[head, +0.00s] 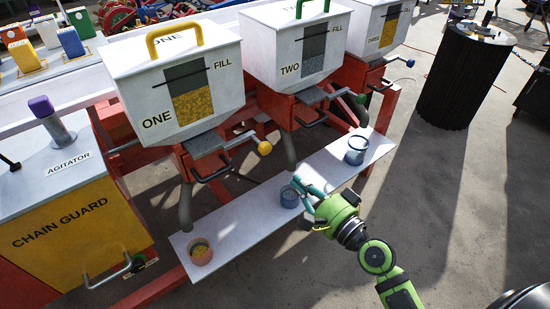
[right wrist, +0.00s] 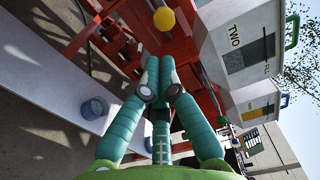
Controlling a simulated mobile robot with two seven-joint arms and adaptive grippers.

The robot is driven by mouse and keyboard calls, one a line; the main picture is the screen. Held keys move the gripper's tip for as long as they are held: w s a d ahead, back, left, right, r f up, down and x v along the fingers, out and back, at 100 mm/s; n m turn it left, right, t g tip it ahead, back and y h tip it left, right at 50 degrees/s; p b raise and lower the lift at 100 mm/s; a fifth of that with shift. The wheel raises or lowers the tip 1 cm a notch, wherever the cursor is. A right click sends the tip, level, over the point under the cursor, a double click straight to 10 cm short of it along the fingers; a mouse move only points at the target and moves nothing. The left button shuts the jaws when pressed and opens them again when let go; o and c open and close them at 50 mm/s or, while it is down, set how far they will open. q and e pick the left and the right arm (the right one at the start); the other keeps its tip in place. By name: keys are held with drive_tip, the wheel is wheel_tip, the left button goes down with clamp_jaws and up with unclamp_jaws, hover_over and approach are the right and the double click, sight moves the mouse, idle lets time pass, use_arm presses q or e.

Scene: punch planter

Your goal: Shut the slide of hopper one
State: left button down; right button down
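Hopper one (head: 178,79) is a white box with a yellow handle and a window partly filled with yellow grain. Its slide (head: 206,144) is a grey plate under the box, with a black loop handle (head: 212,176) at its front. A lever with a yellow knob (head: 264,148) sticks out to the right beside it; the knob also shows in the right wrist view (right wrist: 164,19). My right gripper (head: 299,187) is over the white shelf by the middle cup, apart from the slide and knob. Its teal fingers (right wrist: 160,85) meet with nothing between them. My left gripper is out of view.
On the white shelf (head: 240,222) stand an orange cup (head: 201,252) with yellowish contents, a blue cup (head: 289,196) and another blue cup (head: 356,150). Hopper two (head: 295,45) has a green-knobbed lever (head: 361,98). A yellow chain guard (head: 75,230) stands left.

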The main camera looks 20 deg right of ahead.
sight(267, 154)
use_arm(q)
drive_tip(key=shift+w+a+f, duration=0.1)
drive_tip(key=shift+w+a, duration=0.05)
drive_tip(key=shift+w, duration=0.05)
use_arm(e)
drive_tip(key=x, duration=1)
drive_tip(key=shift+f, duration=0.15)
